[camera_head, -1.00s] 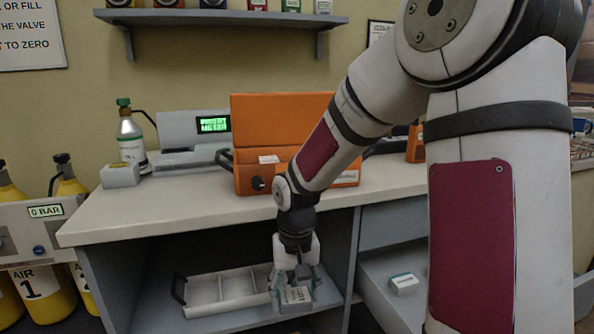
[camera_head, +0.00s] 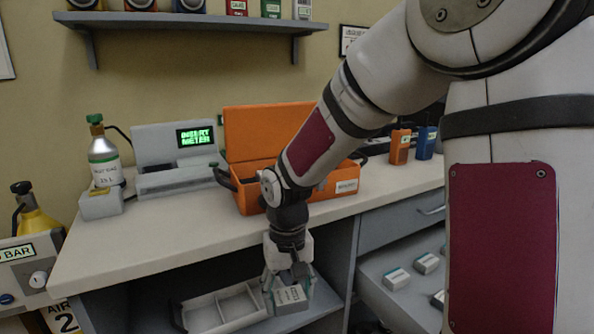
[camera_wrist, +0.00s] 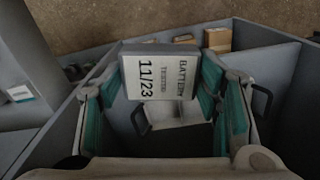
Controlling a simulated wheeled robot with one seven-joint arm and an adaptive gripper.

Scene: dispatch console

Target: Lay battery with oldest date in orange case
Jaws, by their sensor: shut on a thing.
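My gripper (camera_head: 287,290) is shut on a grey-white battery (camera_head: 292,299) in front of the counter, below its top. In the wrist view the same battery (camera_wrist: 158,78) sits between the teal-padded fingers, and its label reads "BATTERY TESTED 11/23". The orange case (camera_head: 249,205) stands on the counter with its lid (camera_head: 255,130) raised. My arm hides part of the case and most of its inside. More batteries (camera_head: 397,279) lie in the open drawer at lower right; their dates cannot be read.
A white divided tray (camera_head: 207,320) lies on the shelf under the counter (camera_head: 140,235), beside the held battery. A docking station (camera_head: 177,160) shows "INSERT METER" left of the case. Orange and blue radios (camera_head: 400,146) stand to its right. A gas bottle (camera_head: 104,160) stands far left.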

